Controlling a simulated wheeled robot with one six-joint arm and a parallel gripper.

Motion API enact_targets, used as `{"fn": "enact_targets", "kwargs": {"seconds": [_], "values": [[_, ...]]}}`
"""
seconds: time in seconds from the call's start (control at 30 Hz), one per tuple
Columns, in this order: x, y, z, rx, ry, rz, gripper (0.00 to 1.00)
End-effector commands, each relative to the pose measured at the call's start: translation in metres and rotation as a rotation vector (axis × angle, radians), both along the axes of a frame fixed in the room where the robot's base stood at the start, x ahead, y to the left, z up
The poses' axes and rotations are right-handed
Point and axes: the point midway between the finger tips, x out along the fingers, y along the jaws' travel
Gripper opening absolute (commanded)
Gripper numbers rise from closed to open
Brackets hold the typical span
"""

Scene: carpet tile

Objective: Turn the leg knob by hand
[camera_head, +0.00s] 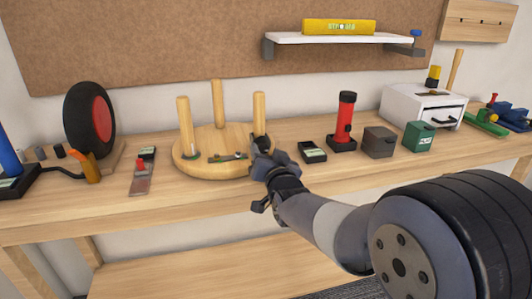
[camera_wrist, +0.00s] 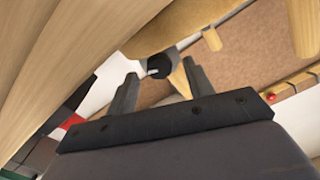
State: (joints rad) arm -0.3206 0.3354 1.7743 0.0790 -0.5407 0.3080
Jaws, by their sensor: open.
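A round wooden stool seat (camera_head: 205,165) lies upside down on the bench, with three wooden legs (camera_head: 217,105) pointing up. My gripper (camera_head: 260,145) is at the foot of the right leg (camera_head: 259,110), at the near right edge of the seat. In the wrist view a dark round knob (camera_wrist: 160,66) shows between the two open fingertips of my gripper (camera_wrist: 162,72), with a pale wooden leg (camera_wrist: 180,82) beside it. I cannot tell whether the fingers touch the knob. In the head view my gripper mostly hides the knob.
A black wheel with a red hub (camera_head: 103,120) stands to the left. A red flashlight (camera_head: 346,118), a grey box (camera_head: 379,142) and a green box (camera_head: 418,136) stand to the right. A white drawer unit (camera_head: 420,105) is farther right. A white shelf (camera_head: 340,39) hangs above.

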Motion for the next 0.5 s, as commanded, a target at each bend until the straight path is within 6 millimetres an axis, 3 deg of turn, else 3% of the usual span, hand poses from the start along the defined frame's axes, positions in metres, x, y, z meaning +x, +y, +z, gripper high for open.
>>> {"fn": "enact_targets", "kwargs": {"seconds": [0.4, 0.5], "values": [[0.0086, 0.0024, -0.0002, 0.000, 0.000, 0.000, 0.50], [0.0085, 0.0024, -0.0002, 0.000, 0.000, 0.000, 0.42]]}}
